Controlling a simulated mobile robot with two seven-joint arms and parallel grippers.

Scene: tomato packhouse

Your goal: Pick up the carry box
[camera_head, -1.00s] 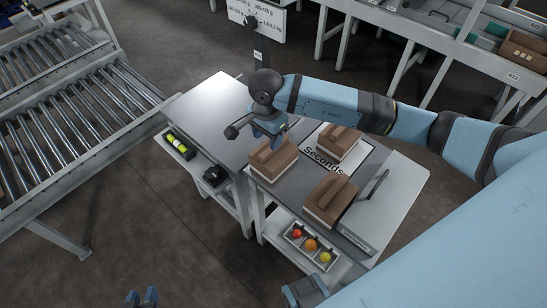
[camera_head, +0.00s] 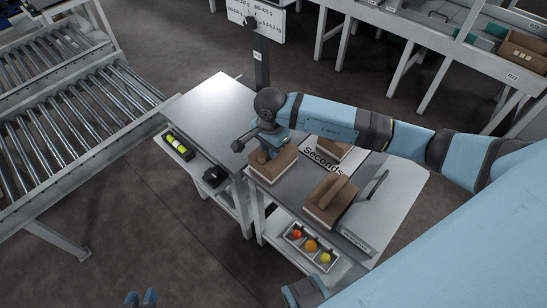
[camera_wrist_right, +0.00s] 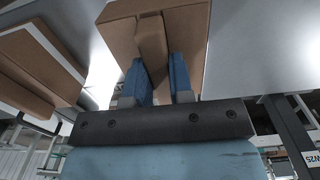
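Several brown carry boxes with raised handle ridges stand on the table: one at the left (camera_head: 280,168), one at the back (camera_head: 330,150) partly behind my right arm, and one at the front right (camera_head: 326,199). My right gripper (camera_head: 266,152) is down at the left box. In the right wrist view, its blue fingers (camera_wrist_right: 160,80) stand either side of that box's handle ridge (camera_wrist_right: 152,45), with a small gap visible on the right side. The box appears to rest on the table. My left gripper (camera_head: 141,298) is open and empty at the bottom edge of the head view.
The boxes stand around a "Seconds" label (camera_head: 330,160) on the table. A bare grey table (camera_head: 212,110) adjoins at the left. A tray of tomatoes (camera_head: 312,246) sits on a lower shelf. Roller conveyors (camera_head: 60,135) are at the left.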

